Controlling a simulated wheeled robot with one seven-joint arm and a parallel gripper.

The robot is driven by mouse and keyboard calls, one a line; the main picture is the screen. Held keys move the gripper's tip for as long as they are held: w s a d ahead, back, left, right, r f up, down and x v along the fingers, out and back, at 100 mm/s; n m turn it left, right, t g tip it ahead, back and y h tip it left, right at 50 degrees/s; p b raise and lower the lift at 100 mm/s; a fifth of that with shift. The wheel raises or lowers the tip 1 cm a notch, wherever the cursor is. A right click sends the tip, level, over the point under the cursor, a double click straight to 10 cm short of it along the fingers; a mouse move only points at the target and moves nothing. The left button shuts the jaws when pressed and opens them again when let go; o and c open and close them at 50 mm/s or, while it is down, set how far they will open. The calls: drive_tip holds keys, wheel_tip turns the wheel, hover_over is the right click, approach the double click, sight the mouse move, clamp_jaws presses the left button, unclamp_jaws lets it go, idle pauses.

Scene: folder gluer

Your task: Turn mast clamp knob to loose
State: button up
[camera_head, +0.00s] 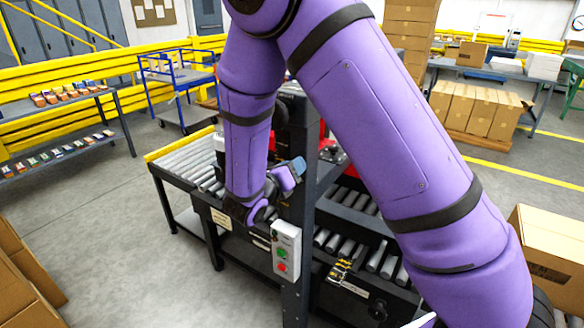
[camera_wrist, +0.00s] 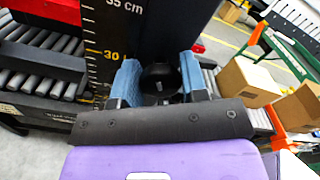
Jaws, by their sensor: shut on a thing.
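In the wrist view the black round mast clamp knob (camera_wrist: 160,76) sits between the two blue fingers of my gripper (camera_wrist: 160,82), one finger on each side. My gripper is shut on it. The knob stands in front of the dark mast (camera_wrist: 165,28), which carries a ruler scale (camera_wrist: 104,45) marked 30 and 35 cm. In the head view my gripper (camera_head: 289,176) is at the dark upright of the machine, and the knob itself cannot be made out there. The knob's turn position cannot be read.
A control box (camera_head: 286,250) with green and red buttons is mounted below my gripper. A roller conveyor (camera_head: 187,165) runs to the left, and more rollers (camera_head: 350,245) lie to the right. Cardboard boxes (camera_head: 550,250) stand at the right. Grey floor (camera_head: 110,225) is open at left.

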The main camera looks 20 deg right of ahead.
drive_tip(key=n, duration=0.6)
drive_tip(key=shift+f+n, duration=0.1)
drive_tip(key=shift+n, duration=0.2)
drive_tip(key=n, duration=0.5)
drive_tip(key=shift+a, duration=0.1)
drive_tip(key=shift+n, duration=0.3)
drive_tip(key=o, duration=0.9)
drive_tip(key=v, duration=1)
drive_tip(key=shift+s+a+f, duration=0.1)
drive_tip(key=shift+s+a, duration=0.1)
drive_tip(key=shift+a, duration=0.1)
